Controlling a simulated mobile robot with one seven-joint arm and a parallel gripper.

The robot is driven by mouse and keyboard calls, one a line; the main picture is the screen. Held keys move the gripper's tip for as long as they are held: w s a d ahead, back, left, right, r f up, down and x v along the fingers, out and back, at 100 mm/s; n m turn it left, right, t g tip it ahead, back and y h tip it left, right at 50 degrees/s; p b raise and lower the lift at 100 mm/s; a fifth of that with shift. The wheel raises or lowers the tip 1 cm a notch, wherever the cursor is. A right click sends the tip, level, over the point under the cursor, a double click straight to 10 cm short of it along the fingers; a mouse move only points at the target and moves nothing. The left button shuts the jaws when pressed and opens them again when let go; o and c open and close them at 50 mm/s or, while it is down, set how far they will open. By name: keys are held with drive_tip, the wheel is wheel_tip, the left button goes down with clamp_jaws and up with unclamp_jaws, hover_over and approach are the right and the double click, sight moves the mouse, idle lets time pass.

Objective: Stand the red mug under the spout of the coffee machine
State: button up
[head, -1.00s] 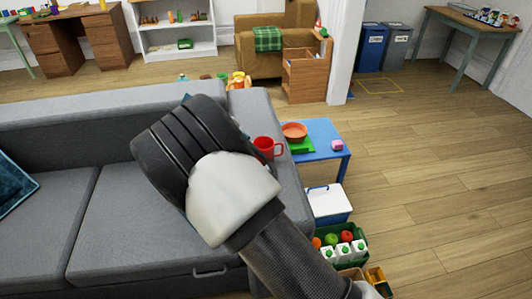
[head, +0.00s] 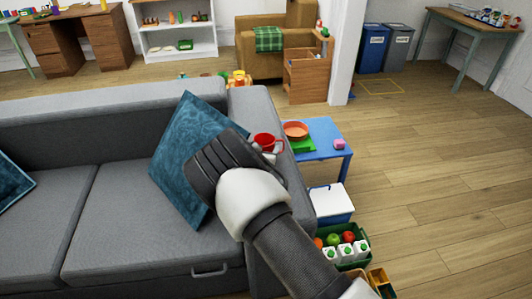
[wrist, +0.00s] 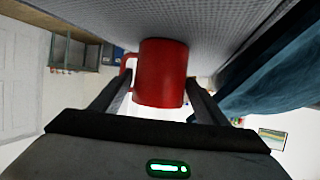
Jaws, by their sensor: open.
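The red mug (head: 266,139) stands on the grey sofa's right armrest (head: 250,104). In the wrist view, which is upside down, the mug (wrist: 161,72) is centred between the tips of my gripper (wrist: 159,84), with its handle beside the left finger. My gripper (head: 268,154) is open, close up to the mug in the head view. I cannot tell whether a finger touches it. No coffee machine shows in either view.
A blue table (head: 328,150) with an orange bowl (head: 295,129) stands right of the armrest. A white-lidded box (head: 330,200) and a green crate (head: 355,240) sit in front. A teal cushion (head: 180,150) leans near my gripper. The wooden floor at right is clear.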

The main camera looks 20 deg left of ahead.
drive_tip(key=shift+w+f, duration=0.1)
drive_tip(key=shift+w, duration=0.15)
drive_tip(key=c, duration=0.9)
drive_tip(key=shift+c, duration=1.3)
drive_tip(key=shift+r, duration=0.2)
